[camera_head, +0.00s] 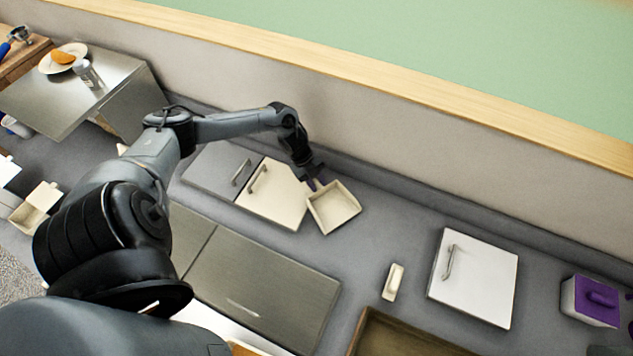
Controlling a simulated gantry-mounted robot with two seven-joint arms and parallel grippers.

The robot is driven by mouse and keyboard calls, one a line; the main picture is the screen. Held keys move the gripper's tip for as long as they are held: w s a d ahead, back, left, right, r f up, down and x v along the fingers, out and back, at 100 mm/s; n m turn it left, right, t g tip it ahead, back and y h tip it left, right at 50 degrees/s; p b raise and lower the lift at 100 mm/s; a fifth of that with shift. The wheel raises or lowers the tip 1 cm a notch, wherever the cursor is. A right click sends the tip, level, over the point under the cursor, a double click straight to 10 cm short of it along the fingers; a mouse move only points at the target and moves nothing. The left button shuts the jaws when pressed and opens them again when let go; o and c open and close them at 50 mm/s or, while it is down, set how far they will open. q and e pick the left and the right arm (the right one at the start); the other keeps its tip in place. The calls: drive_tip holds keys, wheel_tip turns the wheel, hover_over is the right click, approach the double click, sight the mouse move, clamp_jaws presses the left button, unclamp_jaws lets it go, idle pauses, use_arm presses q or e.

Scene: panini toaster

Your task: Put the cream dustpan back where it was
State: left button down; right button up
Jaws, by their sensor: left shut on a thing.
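My right gripper is not in view.
A grey panel (222,168) lies left of the cream one. A white panel (474,277), a small cream block (393,282) and a purple-lidded box (590,300) are to the right. A brown tray (366,335) is at the bottom. Grey counter (395,225) is clear right of the dustpan.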

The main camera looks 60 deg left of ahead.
use_arm(q)
drive_tip(key=shift+f, duration=0.1)
drive_tip(key=shift+f+b, duration=0.5)
drive_tip(key=shift+f, duration=0.05)
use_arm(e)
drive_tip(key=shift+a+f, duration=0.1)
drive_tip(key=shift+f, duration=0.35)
use_arm(q)
drive_tip(key=c, duration=0.9)
unclamp_jaws()
drive_tip(key=shift+r, duration=0.1)
drive_tip(key=shift+o, duration=0.2)
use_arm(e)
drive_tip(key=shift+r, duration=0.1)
